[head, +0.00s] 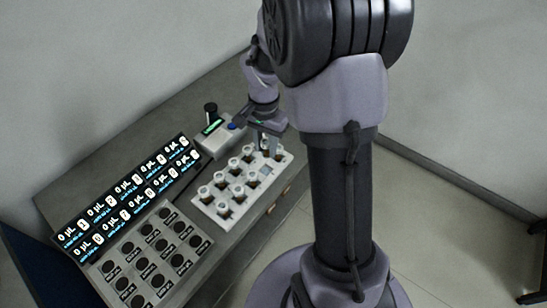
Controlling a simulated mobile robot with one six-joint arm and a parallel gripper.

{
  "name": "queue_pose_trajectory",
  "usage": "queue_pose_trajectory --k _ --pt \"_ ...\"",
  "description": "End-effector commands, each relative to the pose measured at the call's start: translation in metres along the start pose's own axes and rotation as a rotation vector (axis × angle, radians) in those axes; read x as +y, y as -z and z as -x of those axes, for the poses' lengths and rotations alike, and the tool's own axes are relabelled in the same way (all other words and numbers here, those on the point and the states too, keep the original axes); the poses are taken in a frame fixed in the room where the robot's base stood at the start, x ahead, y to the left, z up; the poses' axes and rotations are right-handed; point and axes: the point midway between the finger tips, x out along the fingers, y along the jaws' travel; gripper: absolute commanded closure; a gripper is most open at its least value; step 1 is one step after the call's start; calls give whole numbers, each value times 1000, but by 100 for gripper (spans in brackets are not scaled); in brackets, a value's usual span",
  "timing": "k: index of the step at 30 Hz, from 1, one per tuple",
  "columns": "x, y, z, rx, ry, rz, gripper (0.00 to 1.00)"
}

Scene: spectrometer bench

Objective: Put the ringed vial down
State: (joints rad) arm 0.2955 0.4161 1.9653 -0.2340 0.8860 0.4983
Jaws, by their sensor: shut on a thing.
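My gripper (267,146) is over the far right end of the white vial rack (228,226), next to the spectrometer-like device. It is shut on a small vial (266,151), mostly hidden between the fingers. I cannot tell whether this vial's base touches the rack or hangs just above it. Several white-capped vials with dark contents (222,179) stand upright in the rack. A ring on any vial is too small to make out.
A pale device (213,143) with a green display, blue button and black-topped post stands behind the rack. A screen panel (130,196) showing several "0 µL" readings is at left. A grey tray (190,270) with round black labelled spots is in front of it.

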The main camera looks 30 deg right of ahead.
Motion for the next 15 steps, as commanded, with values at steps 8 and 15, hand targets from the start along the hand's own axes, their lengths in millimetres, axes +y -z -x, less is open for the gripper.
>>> queue_pose_trajectory --k 8,15 --pt "1 -1 -65 -2 -2 0 100" --pt "0 0 -78 1 0 0 100"
